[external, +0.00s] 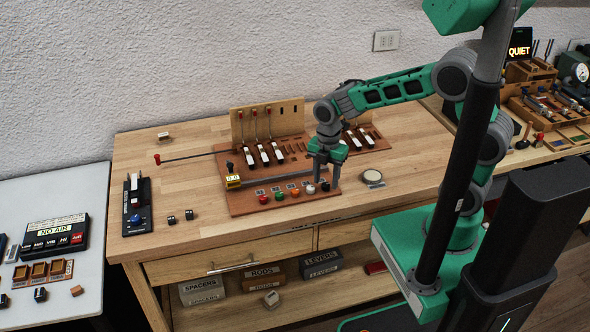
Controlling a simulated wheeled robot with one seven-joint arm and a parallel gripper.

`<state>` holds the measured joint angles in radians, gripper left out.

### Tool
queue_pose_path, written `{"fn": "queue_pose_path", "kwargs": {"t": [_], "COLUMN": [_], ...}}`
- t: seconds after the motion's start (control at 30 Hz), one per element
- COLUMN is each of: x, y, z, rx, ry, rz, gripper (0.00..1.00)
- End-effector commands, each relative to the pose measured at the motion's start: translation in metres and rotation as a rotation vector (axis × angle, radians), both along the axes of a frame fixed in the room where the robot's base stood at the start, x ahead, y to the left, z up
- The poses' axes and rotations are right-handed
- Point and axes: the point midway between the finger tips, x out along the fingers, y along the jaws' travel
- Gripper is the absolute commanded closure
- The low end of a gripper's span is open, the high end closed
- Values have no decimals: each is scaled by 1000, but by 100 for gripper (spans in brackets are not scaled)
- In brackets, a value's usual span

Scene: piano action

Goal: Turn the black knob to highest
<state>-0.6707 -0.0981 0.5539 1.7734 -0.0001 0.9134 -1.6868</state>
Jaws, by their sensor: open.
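The black knob (325,187) is the rightmost in a row of small coloured knobs along the front edge of the reddish-brown action board (245,207). My gripper (325,181) points down over the right end of this row. Its fingers are open, one on each side of the black knob as seen from here. I cannot tell whether they touch it. The knob's pointer and setting are too small to read.
White (310,188), orange (295,193), green (279,196) and red (263,199) knobs stand to the left. A yellow display (233,181) sits at the board's left. The table's front right is clear.

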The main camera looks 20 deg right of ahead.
Motion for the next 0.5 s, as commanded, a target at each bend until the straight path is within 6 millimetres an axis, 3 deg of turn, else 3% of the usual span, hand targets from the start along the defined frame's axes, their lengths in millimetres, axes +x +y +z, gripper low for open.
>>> {"fn": "queue_pose_path", "kwargs": {"t": [0.1,0.33,0.5], "x": [0,0,0], "y": [0,0,0], "z": [-10,-12,-12], "rx": [-1,1,1], "ry": [1,-1,-1], "rz": [-1,-1,-1], "gripper": [55,55,68]}}
